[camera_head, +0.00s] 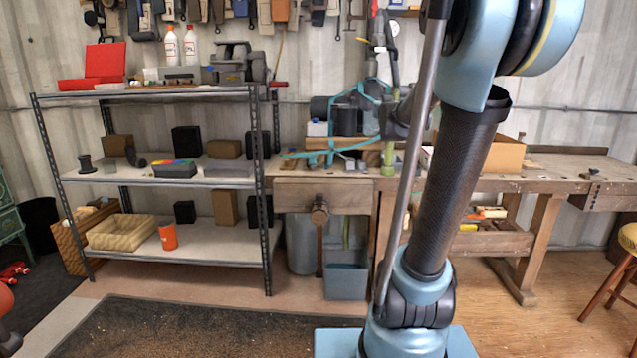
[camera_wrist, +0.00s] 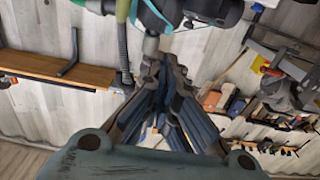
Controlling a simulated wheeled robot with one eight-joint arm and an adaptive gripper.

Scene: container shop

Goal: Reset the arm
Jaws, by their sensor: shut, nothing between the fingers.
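My gripper (camera_wrist: 163,78) shows in the wrist view, with its dark fingers drawn together and nothing seen between them. It is raised in front of the pale corrugated wall. In the head view my arm stands upright at right of centre. I cannot make out the fingers in that view.
A metal shelf unit (camera_head: 160,181) with boxes, bottles and an orange cup (camera_head: 168,237) stands at left. A wooden workbench (camera_head: 545,185) runs behind my arm. Tools hang on the wall above. A stool (camera_head: 607,290) is at far right. A dark mat (camera_head: 190,330) lies clear in front.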

